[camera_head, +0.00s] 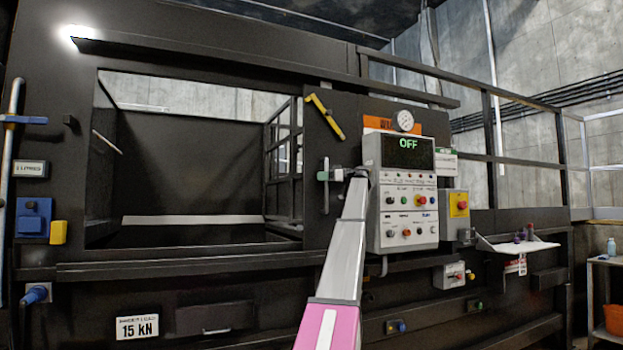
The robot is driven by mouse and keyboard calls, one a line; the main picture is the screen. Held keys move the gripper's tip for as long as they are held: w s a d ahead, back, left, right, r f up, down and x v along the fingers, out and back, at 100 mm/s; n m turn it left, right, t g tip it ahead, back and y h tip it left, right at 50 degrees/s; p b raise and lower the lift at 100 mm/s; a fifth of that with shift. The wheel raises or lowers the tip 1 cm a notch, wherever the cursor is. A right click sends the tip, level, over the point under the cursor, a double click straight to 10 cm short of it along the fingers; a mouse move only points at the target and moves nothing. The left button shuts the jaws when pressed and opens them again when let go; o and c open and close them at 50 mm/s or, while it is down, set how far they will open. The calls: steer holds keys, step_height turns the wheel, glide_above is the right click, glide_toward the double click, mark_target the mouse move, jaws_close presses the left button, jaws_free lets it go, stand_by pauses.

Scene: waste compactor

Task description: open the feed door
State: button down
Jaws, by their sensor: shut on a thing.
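The feed opening (180,165) is a large rectangular gap in the front of the dark compactor, and I can see through it to the far side. The feed door (313,215) appears to be the dark panel at the right side of this opening. A slim upright handle (326,200) stands on that panel. My gripper (334,174) is at the handle, at the end of my arm reaching up from the bottom, and is shut on it. The fingertips are small and partly hidden by my wrist. A yellow angled lever (324,116) is higher on the panel.
A control box (401,192) with a display reading OFF stands just right of my arm. A gauge (405,121) is above it. A small white shelf (515,246) sticks out farther right. A rail (180,268) runs below the opening.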

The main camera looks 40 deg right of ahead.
steer(key=shift+s+d, duration=0.15)
steer(key=shift+d, duration=0.35)
steer(key=c, duration=1.3)
jaws_free()
